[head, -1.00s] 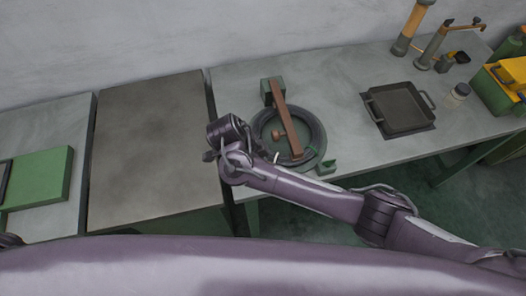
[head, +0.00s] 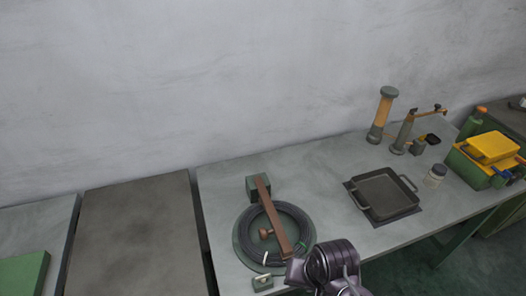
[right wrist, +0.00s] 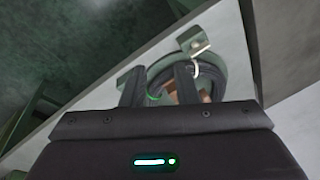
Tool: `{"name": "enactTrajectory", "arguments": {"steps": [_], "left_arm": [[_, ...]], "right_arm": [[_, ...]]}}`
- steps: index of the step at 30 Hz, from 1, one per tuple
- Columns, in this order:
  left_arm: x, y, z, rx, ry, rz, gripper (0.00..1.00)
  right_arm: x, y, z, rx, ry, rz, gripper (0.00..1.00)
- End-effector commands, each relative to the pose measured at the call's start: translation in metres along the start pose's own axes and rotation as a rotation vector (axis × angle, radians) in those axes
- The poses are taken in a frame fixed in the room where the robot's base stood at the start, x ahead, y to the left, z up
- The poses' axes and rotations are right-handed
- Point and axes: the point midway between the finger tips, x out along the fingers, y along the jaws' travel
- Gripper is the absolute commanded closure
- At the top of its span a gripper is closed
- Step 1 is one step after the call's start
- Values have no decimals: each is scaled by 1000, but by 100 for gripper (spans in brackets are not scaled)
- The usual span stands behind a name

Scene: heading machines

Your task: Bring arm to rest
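My right gripper (right wrist: 158,84) shows in the right wrist view with its two dark fingers apart and nothing between them. Beyond the fingers lie a black coil (right wrist: 164,62) and the bench edge. In the head view a purple part of my right arm (head: 325,265) shows at the bottom, over the bench's front edge just right of the coil (head: 301,225). The right fingers are hidden in the head view. My left arm and gripper are not in view.
A brown bar (head: 272,212) lies across the coil. A dark tray (head: 384,193), a jar (head: 435,176), an orange cylinder (head: 381,115) and a yellow-green box (head: 492,147) stand to the right. The brown-grey bench top (head: 137,235) at left is clear.

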Motion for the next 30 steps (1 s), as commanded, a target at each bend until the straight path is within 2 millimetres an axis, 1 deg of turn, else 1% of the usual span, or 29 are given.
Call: {"name": "enactTrajectory", "arguments": {"steps": [1, 6, 12, 14, 15, 20, 23, 26, 29, 30], "left_arm": [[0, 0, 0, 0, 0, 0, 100], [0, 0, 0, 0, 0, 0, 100], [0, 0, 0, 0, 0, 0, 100], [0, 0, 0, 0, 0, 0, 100], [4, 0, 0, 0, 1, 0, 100], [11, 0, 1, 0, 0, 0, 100], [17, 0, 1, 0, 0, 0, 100], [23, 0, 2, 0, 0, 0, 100], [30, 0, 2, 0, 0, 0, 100], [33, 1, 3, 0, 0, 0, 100]], "right_arm": [[-6, 15, 2, -38, 17, 6, 73], [-26, 54, 2, -181, 78, 44, 73], [-50, 92, 5, -335, 130, 109, 73], [-57, 102, 7, -379, 142, 132, 73], [-45, 103, 6, -386, 137, 132, 73], [-4, 106, 3, -381, 125, 129, 73], [24, 109, 4, -380, 116, 129, 73], [56, 114, 6, -379, 105, 129, 73], [93, 119, 9, -380, 94, 129, 73], [111, 122, 12, -380, 88, 129, 73]]}}
